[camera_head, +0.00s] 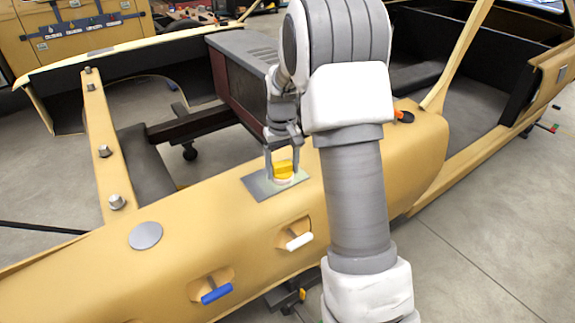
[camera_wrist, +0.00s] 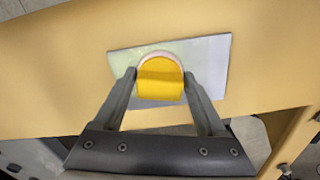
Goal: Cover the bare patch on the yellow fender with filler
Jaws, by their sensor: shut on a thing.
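The yellow fender (camera_head: 190,212) runs across the foreground. Its bare patch (camera_head: 258,187) is a flat grey rectangle; in the wrist view the patch (camera_wrist: 213,62) looks paler and slightly greenish on its left part and plainer grey at right. My gripper (camera_head: 284,164) is shut on a yellow block (camera_head: 283,170) with a pale pinkish rim at its base. The wrist view shows the block (camera_wrist: 161,82) between both fingertips, over the middle of the patch. It appears to be at the patch surface, but contact is not clear. The block hides the patch's middle.
A blue-handled piece (camera_head: 216,293) and a white-handled piece (camera_head: 299,241) sit in recesses on the fender's near side. A grey disc (camera_head: 146,235) lies on the fender to the left. Several knobs (camera_head: 116,202) stand on the yellow rail. An orange-and-black item (camera_head: 404,116) is right of my arm.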

